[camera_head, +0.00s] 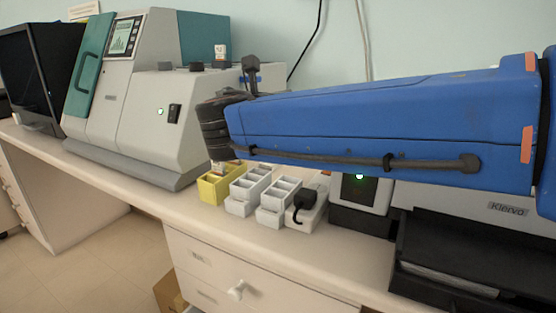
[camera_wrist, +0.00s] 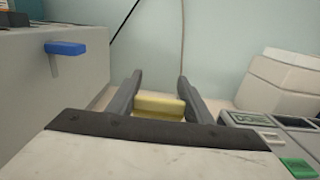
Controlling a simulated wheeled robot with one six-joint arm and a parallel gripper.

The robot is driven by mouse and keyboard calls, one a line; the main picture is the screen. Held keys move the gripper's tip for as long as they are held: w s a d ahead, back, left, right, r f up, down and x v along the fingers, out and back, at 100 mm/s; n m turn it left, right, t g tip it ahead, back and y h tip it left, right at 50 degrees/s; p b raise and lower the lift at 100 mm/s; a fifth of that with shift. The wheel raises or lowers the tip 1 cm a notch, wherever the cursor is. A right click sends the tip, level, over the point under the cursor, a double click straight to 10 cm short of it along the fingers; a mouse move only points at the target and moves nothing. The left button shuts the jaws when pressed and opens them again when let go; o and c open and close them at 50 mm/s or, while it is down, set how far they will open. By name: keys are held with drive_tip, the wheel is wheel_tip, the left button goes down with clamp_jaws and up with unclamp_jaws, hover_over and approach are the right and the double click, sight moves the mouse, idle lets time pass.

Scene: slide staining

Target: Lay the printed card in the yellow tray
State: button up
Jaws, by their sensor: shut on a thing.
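The yellow tray (camera_head: 212,189) stands on the bench in the head view, at the left end of a row of small trays. My gripper (camera_head: 218,166) is just above it, pointing down, mostly hidden by my dark wrist. In the wrist view the two fingers of my gripper (camera_wrist: 160,82) stand apart with a yellow surface (camera_wrist: 160,106) between them; I cannot tell how far beyond them it lies. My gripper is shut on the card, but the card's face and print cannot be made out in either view.
White divided trays (camera_head: 247,188) stand close to the right of the yellow tray. A large grey machine (camera_head: 150,110) is behind and left. A black-and-white device (camera_head: 360,200) and a dark printer (camera_head: 450,255) are at right. The bench front edge is close.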

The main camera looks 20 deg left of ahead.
wheel_tip(320, 180, down, 9)
drive_tip(key=shift+f, duration=0.2)
idle(0.4)
drive_tip(key=shift+f, duration=0.15)
drive_tip(key=o, duration=1.4)
